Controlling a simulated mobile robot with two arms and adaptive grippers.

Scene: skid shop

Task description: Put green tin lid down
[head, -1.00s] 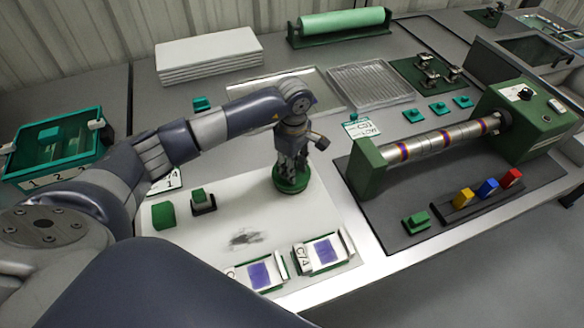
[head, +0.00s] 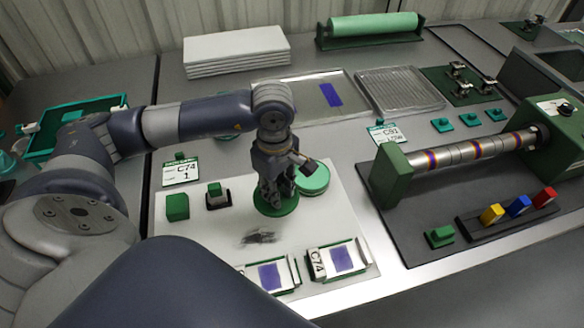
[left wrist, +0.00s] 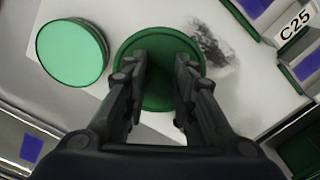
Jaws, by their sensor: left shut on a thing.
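My left gripper (head: 274,190) points down over the white board (head: 325,222) and is shut on the dark green tin lid (head: 284,208). In the left wrist view the lid (left wrist: 158,94) lies between the two fingers (left wrist: 161,68), which cover parts of it. The lid is low over the board; I cannot tell whether it touches. The round tin (head: 314,178), with a light green top face, stands just behind and right of the lid. It also shows left of the lid in the left wrist view (left wrist: 72,53). My right gripper is not in view.
A dark smudge (head: 258,237) marks the board in front of the lid. A green block (head: 177,207) and a small stamp-like piece (head: 217,196) stand to the left. Two holders with purple patches (head: 342,260) are at the front. A green roller machine (head: 392,172) stands to the right.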

